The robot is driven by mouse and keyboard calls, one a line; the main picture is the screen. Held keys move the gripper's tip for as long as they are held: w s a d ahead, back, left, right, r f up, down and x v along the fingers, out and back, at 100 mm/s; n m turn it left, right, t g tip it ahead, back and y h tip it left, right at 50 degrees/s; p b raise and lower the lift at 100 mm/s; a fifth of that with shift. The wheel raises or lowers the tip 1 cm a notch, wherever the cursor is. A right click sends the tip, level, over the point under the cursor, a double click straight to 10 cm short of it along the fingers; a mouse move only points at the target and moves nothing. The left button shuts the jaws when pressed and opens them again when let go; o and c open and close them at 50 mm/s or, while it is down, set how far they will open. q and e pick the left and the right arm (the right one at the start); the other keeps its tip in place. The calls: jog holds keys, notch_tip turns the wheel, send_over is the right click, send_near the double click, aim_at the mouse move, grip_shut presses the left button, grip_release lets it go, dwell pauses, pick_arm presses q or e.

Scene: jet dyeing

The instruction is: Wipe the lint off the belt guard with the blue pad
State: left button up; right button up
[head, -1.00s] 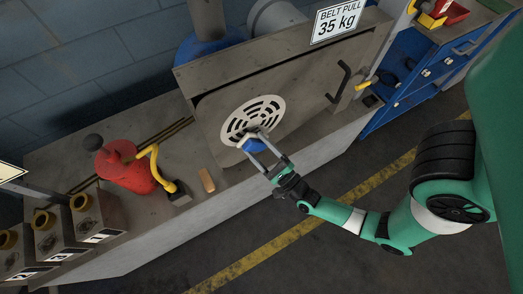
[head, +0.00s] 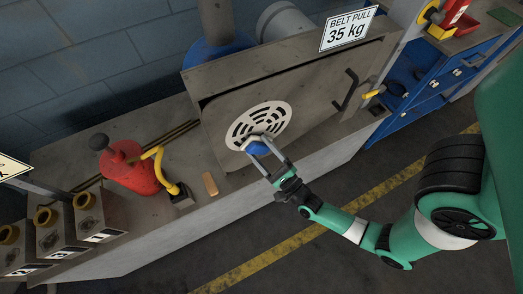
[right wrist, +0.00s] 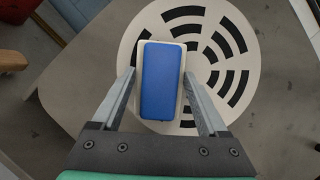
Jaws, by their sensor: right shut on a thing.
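The belt guard, a pale round plate with dark curved slots (head: 272,117), is set on a grey panel at the centre of the head view. My right gripper (head: 258,144) is shut on the blue pad (head: 255,148) at the guard's lower edge. In the right wrist view, the blue pad (right wrist: 161,80) has a cream backing and sits between the two fingers, over the left part of the guard (right wrist: 262,70). Whether the pad touches the guard cannot be told. The pad hides part of the guard. I cannot make out any lint. My left gripper is not in view.
A red can (head: 128,168) with a yellow spout and a small tan block (head: 210,184) stand on the ledge left of the guard. A dark handle (head: 348,84) sticks out right of it. Numbered boxes (head: 52,240) stand at lower left. The floor in front is clear.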

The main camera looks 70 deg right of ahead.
jog(key=shift+w+d+b, duration=0.35)
jog(key=shift+w+d, duration=0.05)
jog(key=shift+d, duration=0.05)
